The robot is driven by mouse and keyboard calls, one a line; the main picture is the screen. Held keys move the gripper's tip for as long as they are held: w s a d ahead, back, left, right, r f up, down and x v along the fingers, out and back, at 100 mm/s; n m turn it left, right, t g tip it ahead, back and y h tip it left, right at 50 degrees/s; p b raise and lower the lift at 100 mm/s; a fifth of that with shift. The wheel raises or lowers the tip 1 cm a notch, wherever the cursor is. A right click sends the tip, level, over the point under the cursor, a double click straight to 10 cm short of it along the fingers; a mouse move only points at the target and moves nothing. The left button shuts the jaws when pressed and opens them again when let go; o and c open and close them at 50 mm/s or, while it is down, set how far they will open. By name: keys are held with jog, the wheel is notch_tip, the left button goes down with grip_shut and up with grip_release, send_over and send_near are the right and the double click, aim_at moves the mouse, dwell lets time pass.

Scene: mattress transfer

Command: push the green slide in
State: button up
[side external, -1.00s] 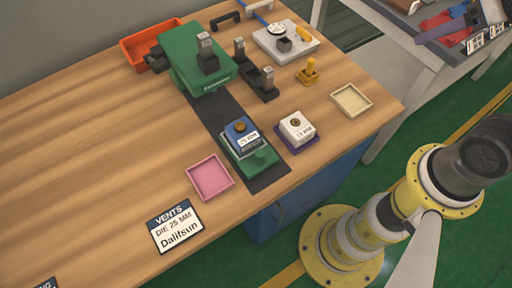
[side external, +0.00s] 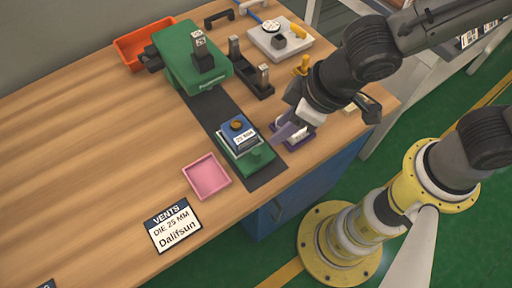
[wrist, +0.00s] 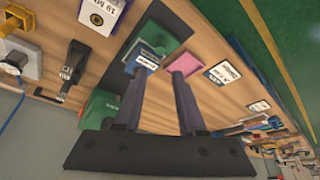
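The green slide (side external: 260,159) sits on the dark track (side external: 268,176) at the table's near side, away from the green press (side external: 188,52). It carries a blue die block (side external: 238,133) labelled 25 MM with a brass knob on top. In the wrist view the slide (wrist: 155,38) and the blue die (wrist: 140,58) show beyond my fingertips.
The white die (wrist: 100,14) stands on a purple base (side external: 305,137) right of the track, partly hidden by my gripper. A pink tray (side external: 206,176) and a label card (side external: 173,226) lie left of the slide. The track between slide and press looks clear.

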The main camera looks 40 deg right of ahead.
aim_at(256, 151)
jog(key=x, duration=1.3)
jog(key=shift+w+a+f, duration=0.1)
jog(key=shift+w+f, duration=0.1)
jog(key=shift+f, duration=0.05)
grip_shut()
jog(key=shift+r, duration=0.1)
dwell(0.9)
